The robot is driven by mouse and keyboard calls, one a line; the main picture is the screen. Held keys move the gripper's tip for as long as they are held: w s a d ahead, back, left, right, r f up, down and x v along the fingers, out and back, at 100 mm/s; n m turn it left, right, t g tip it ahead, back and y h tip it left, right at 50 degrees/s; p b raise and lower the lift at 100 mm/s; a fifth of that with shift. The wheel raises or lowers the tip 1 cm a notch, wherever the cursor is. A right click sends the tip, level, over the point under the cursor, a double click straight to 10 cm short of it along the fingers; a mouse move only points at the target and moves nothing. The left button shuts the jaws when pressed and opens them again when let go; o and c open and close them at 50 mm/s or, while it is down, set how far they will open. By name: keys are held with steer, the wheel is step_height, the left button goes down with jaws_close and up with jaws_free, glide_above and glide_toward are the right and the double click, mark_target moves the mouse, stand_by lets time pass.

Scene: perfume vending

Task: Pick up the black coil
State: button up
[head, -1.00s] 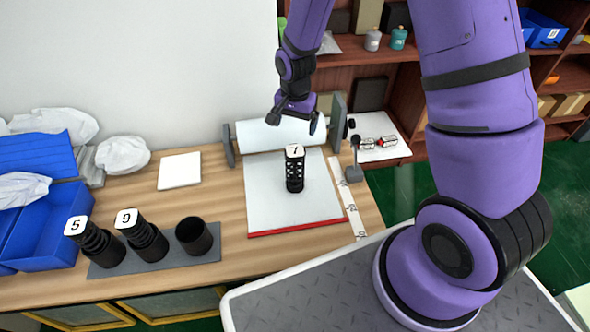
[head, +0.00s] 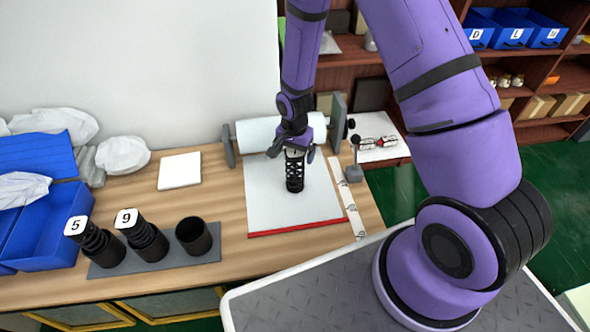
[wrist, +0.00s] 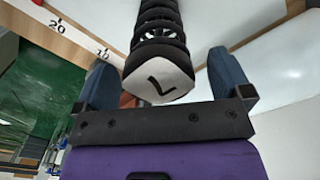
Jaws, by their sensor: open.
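A black coil (head: 295,176) with a white top numbered 7 stands upright on the white sheet in the head view. The wrist view shows the coil (wrist: 158,30) and its white numbered top (wrist: 160,78) between the fingers. My gripper (head: 292,152) is at the coil's top, with its fingers spread on either side. In the wrist view my gripper (wrist: 165,80) is open, with visible room between the coil and the right finger. Part of the coil's top is hidden by my gripper in the head view.
A white paper roll (head: 262,132) on a stand is right behind my gripper. A ruler strip (head: 345,195) runs along the right.

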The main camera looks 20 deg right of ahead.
steer(key=shift+f, duration=1.55)
steer(key=c, duration=1.5)
steer(key=shift+o, duration=0.2)
steer(key=shift+r, duration=0.1)
